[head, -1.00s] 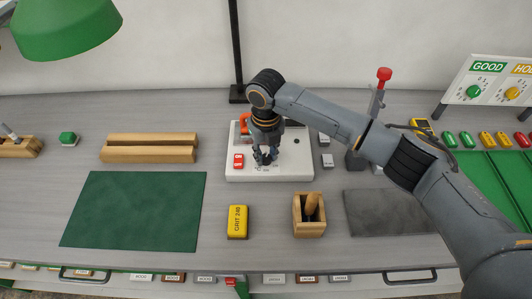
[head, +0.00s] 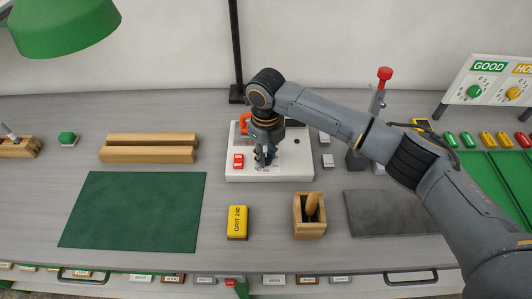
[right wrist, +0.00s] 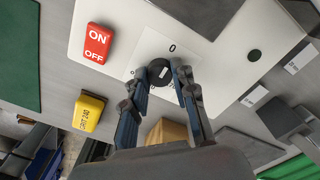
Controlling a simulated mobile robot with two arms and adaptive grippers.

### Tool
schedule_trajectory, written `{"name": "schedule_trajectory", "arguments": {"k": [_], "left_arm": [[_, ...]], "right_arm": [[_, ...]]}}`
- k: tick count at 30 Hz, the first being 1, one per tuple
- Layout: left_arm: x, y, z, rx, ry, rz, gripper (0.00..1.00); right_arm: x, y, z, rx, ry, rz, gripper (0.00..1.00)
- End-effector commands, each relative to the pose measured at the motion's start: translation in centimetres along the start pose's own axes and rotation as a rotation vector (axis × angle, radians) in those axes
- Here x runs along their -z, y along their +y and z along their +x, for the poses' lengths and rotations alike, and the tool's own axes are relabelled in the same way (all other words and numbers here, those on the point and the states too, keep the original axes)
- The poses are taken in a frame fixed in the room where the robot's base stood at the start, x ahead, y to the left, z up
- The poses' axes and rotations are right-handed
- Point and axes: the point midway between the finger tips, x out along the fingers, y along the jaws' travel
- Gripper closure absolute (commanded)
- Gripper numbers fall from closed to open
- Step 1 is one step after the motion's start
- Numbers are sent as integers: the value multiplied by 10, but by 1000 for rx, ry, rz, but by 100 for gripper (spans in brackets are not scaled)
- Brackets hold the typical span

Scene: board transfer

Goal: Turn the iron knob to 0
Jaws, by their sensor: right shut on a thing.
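The iron knob (right wrist: 157,69) is a small dark round knob with a pale mark. It sits on a white panel (right wrist: 88,12), below a printed 0 (right wrist: 172,48) in the right wrist view. I cannot tell exactly where its mark points. My right gripper (right wrist: 158,80) is shut on the knob, with a finger on either side. In the head view the right gripper (head: 265,158) points down onto the white panel (head: 295,168), and its fingers hide the knob. My left gripper is not in view.
A red ON/OFF switch (head: 238,161) is on the panel beside the gripper. An orange-red part (head: 244,123) stands behind it. A yellow grit block (head: 237,222) and a wooden holder (head: 310,216) are in front. The green mat (head: 132,211) at left is clear.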

Motion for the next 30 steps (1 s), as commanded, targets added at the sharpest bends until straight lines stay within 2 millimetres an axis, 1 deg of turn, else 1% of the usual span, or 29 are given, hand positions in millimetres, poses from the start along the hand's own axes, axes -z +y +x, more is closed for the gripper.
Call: {"name": "schedule_trajectory", "arguments": {"k": [4,5,6,8,17,20,23,30], "left_arm": [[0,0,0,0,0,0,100],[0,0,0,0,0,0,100],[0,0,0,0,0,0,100],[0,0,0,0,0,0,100],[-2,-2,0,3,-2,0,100],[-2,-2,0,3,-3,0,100],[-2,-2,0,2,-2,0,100],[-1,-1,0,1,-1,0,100]], "right_arm": [[0,0,0,0,1,-1,100],[0,0,0,0,1,-1,71],[0,0,0,0,1,-1,63],[0,0,0,0,1,0,51],[0,0,-1,0,0,0,50],[0,0,-6,0,-1,0,50],[-1,0,-20,1,-3,0,50],[-1,0,-72,2,-4,-1,50]]}}
